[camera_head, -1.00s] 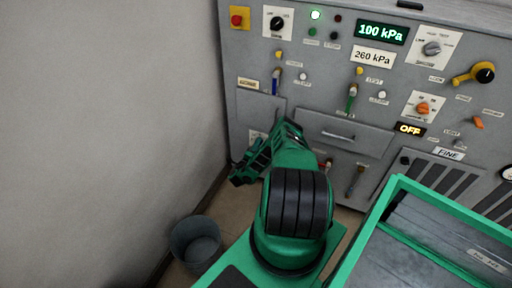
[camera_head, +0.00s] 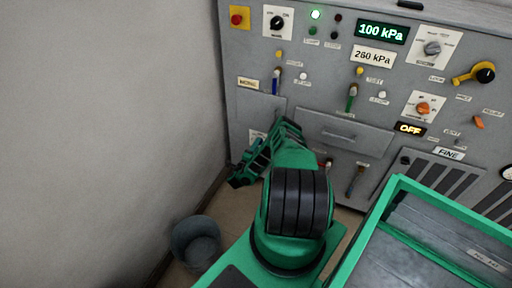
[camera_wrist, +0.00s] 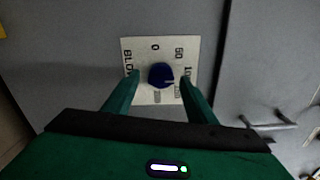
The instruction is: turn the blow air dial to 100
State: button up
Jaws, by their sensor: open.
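The blow air dial is a round dark blue knob (camera_wrist: 161,75) on a white square plate (camera_wrist: 147,46) in the wrist view. A small light mark on the knob seems to point right, toward the 100 side. My gripper (camera_wrist: 157,80) is open, with one green finger on each side of the knob; I cannot tell whether they touch it. In the head view my gripper (camera_head: 250,170) is at the panel's lower left, and the knob is hidden.
The grey panel (camera_head: 330,85) carries other dials, levers, lights and a "100 kPa" display (camera_head: 382,31). A drawer handle (camera_wrist: 268,123) is right of the dial. A wall is on the left, a grey bucket (camera_head: 196,242) on the floor, and a green-edged tray (camera_head: 374,225) at right.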

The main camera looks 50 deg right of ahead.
jog(key=v, duration=0.9)
jog(key=shift+a, duration=0.2)
